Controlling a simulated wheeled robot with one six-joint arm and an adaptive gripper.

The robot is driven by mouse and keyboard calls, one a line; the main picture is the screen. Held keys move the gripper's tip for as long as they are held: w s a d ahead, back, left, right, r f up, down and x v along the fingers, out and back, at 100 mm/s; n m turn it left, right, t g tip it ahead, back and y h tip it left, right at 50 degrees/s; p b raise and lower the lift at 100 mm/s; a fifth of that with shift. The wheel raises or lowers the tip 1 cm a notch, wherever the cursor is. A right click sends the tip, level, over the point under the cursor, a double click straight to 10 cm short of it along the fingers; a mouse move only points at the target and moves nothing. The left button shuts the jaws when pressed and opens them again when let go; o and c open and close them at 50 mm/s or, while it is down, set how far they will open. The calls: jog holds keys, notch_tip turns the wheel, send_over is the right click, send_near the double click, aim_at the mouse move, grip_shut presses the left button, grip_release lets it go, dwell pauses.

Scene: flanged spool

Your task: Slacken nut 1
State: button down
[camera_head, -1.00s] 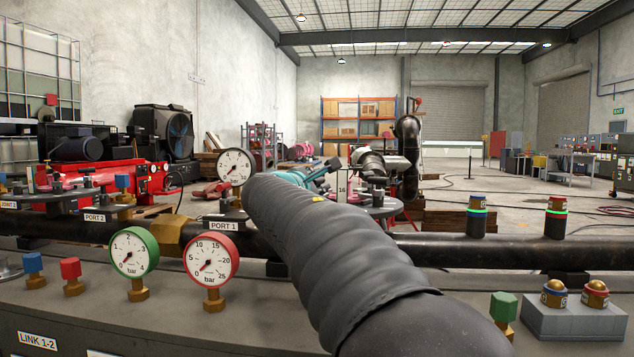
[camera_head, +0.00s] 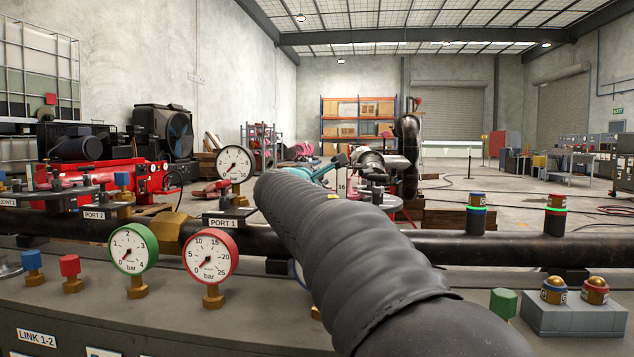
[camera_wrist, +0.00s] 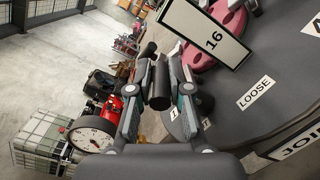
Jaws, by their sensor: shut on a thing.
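My gripper (camera_wrist: 160,82) is shut on a black cylindrical piece (camera_wrist: 160,92) in the wrist view. A dark bar runs away from this piece between the fingers. In the head view my arm sleeve hides much of the work area, and only teal parts of my gripper (camera_head: 322,167) show past it. A white plate marked 16 (camera_wrist: 206,32) stands beside the gripper, above a dark red rounded part (camera_wrist: 232,22). A grey disc (camera_wrist: 235,119) carries a LOOSE label (camera_wrist: 256,93). I cannot tell which part is nut 1.
A green-rimmed gauge (camera_head: 133,247) and a red-rimmed gauge (camera_head: 210,256) stand left of my arm. A grey block (camera_head: 575,320) with two capped fittings sits at right. A white-faced gauge (camera_head: 235,163) stands near PORT 1.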

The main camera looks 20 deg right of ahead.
jog(key=n+t+y, duration=0.1)
jog(key=y, duration=0.1)
jog(key=n+t+y, duration=0.1)
jog(key=n+y, duration=0.1)
jog(key=shift+s+d+r+t, duration=0.1)
jog(key=shift+d+r+t, duration=0.05)
jog(key=shift+t, duration=0.25)
jog(key=n+y+p, duration=0.1)
jog(key=y+p, duration=0.1)
jog(key=n+t+y+p, duration=0.1)
jog(key=n+y, duration=0.1)
jog(key=shift+r+t+y+p, duration=0.2)
jog(key=shift+t+y+p, duration=0.1)
jog(key=shift+y+p, duration=0.1)
jog(key=n+y+p, duration=0.3)
jog(key=y, duration=0.2)
jog(key=shift+n+p, duration=0.4)
jog(key=shift+f+n+g+y+p, duration=0.15)
jog(key=shift+n+g+y+p, duration=0.4)
jog(key=shift+y, duration=0.85)
jog(key=shift+f+n+g+y+p, duration=0.15)
jog(key=shift+n+y+p, duration=0.4)
jog(key=shift+n+y, duration=0.75)
jog(key=shift+a, duration=0.2)
jog(key=c, duration=1.4)
grip_release()
jog(key=shift+y, duration=0.3)
jog(key=shift+o, duration=0.2)
jog(key=shift+r, duration=0.1)
